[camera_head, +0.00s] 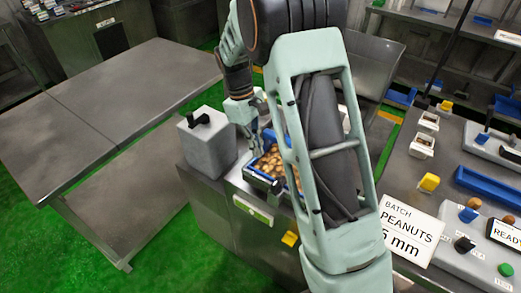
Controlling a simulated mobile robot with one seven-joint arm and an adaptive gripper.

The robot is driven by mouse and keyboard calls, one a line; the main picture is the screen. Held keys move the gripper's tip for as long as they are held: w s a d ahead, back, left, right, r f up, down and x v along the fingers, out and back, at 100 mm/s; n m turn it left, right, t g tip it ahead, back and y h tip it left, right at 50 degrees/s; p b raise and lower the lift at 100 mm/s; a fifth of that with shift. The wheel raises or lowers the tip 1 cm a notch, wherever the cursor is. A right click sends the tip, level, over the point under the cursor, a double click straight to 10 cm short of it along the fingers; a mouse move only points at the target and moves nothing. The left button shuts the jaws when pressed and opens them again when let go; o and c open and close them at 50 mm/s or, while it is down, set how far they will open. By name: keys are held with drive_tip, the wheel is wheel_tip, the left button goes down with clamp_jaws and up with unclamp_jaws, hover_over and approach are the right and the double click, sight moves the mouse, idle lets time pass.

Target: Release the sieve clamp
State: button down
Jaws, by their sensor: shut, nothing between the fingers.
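My gripper (257,150) points down at the left end of a blue-rimmed tray (262,177) that holds brown, nut-like pieces (271,162). Its fingers look shut and empty, and I cannot tell whether they touch the tray. A grey box (208,150) with a black handle-like part (199,119) on top stands just left of my gripper. I cannot tell for sure which part is the sieve clamp. My pale green arm hides the right side of the tray and much of the machine behind it.
A bare grey table (120,95) stands at left. At right, a bench holds a "PEANUTS 5 mm" sign (408,230), a blue tray (490,188) and coloured knobs.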

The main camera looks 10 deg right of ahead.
sight(273, 179)
drive_tip(key=x, duration=0.7)
drive_tip(key=shift+s+f, duration=0.1)
drive_tip(key=shift+f, duration=0.15)
drive_tip(key=shift+s+d+r+p, duration=0.15)
drive_tip(key=shift+s+d+p, duration=0.3)
drive_tip(key=shift+s+d, duration=0.95)
drive_tip(key=shift+d+m, duration=0.45)
drive_tip(key=shift+m, duration=0.65)
drive_tip(key=shift+s+d+m+g+y, duration=0.1)
drive_tip(key=shift+d+m+g+y, duration=0.35)
drive_tip(key=shift+m, duration=0.75)
drive_tip(key=m, duration=0.1)
drive_tip(key=d+m, duration=0.1)
drive_tip(key=m, duration=0.1)
drive_tip(key=s+m+y+b, duration=0.1)
drive_tip(key=shift+d+m, duration=0.3)
drive_tip(key=shift+d, duration=0.05)
drive_tip(key=m, duration=0.2)
drive_tip(key=s+d+m+y, duration=0.1)
drive_tip(key=m, duration=0.1)
drive_tip(key=shift+s+m, duration=0.25)
drive_tip(key=shift+m, duration=0.05)
drive_tip(key=shift+s+d+m+t+y, duration=0.1)
drive_tip(key=shift+s+m+t+y, duration=0.25)
drive_tip(key=shift+m, duration=0.75)
drive_tip(key=shift+s+m+t+y, duration=0.15)
drive_tip(key=shift+s+m, duration=0.35)
drive_tip(key=shift+m, duration=0.6)
